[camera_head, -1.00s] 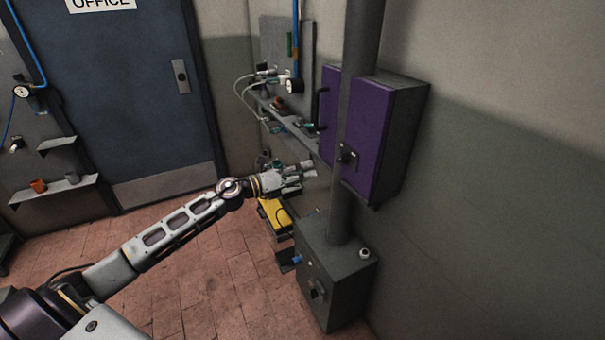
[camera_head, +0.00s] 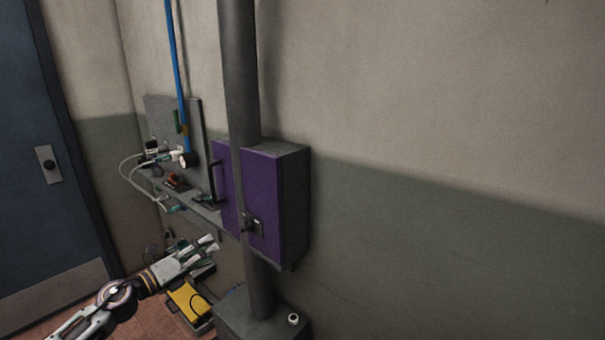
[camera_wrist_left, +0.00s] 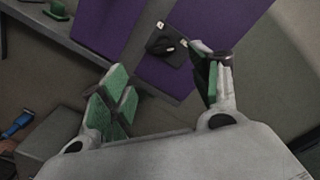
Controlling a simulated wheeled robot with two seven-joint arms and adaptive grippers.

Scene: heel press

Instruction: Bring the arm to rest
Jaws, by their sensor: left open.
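My left arm comes in from the lower left in the head view. Its gripper (camera_head: 207,249) is in front of the wall, left of the grey post and below the shelf. In the left wrist view the gripper (camera_wrist_left: 165,90) has its green-padded fingers spread apart with nothing between them. Beyond the fingers are the purple cabinet front (camera_wrist_left: 220,25) and a dark latch (camera_wrist_left: 165,44). My right arm and gripper are not in view.
A shelf (camera_head: 205,212) holds small fittings. A grey box (camera_head: 235,318) and a yellow item (camera_head: 188,300) are low down. A blue door (camera_head: 30,200) stands left. The right wall is bare.

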